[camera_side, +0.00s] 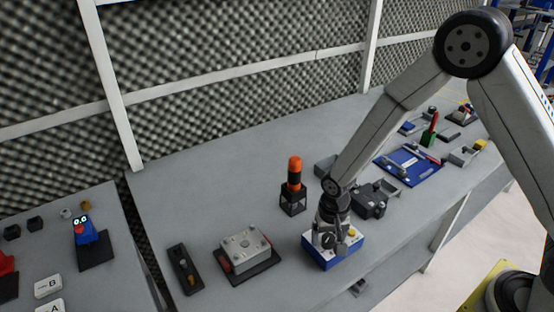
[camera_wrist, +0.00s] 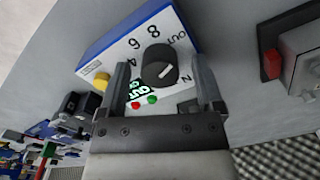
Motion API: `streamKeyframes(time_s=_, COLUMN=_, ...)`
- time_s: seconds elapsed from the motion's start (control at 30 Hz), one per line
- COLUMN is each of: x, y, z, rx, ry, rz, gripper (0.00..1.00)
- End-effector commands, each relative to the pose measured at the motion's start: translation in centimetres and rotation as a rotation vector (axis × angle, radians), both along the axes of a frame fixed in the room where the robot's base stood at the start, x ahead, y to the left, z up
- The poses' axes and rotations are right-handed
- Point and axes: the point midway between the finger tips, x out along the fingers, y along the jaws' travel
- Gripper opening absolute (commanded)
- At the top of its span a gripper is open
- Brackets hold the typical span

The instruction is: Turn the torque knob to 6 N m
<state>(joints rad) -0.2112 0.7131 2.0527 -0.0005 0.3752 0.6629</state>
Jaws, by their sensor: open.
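The torque knob (camera_wrist: 160,67) is black and round, on the white face of a blue box (camera_wrist: 125,33) in the wrist view. The printed marks 4, 6, 8 and OUT show around it, with part of an N. I cannot tell for sure which mark its pointer faces. A small display (camera_wrist: 138,91) shows green digits that I cannot read. My gripper (camera_wrist: 158,63) is open, with one finger on each side of the knob and gaps visible. In the side view my gripper (camera_side: 336,240) is over the blue box (camera_side: 335,263) and hides the knob.
The box also has a yellow button (camera_wrist: 101,80), a red button (camera_wrist: 135,105) and a green button (camera_wrist: 152,99). A grey block fixture (camera_side: 245,250) stands left of the box. A black stand with an orange-topped lamp (camera_side: 294,185) is behind, and a black device (camera_side: 370,199) is right.

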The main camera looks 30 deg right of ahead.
Motion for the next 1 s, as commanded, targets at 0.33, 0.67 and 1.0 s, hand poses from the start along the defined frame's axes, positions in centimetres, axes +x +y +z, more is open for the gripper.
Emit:
streamKeyframes(time_s=0.33, x=0.0, y=0.0, z=-0.06, rx=0.0, ry=0.0, rz=0.0, gripper=0.63)
streamKeyframes(time_s=0.67, x=-0.01, y=0.0, z=-0.05, rx=0.0, ry=0.0, rz=0.001, gripper=0.0)
streamKeyframes(time_s=1.0, x=-0.01, y=0.0, z=-0.04, rx=0.0, ry=0.001, rz=0.069, gripper=0.0)
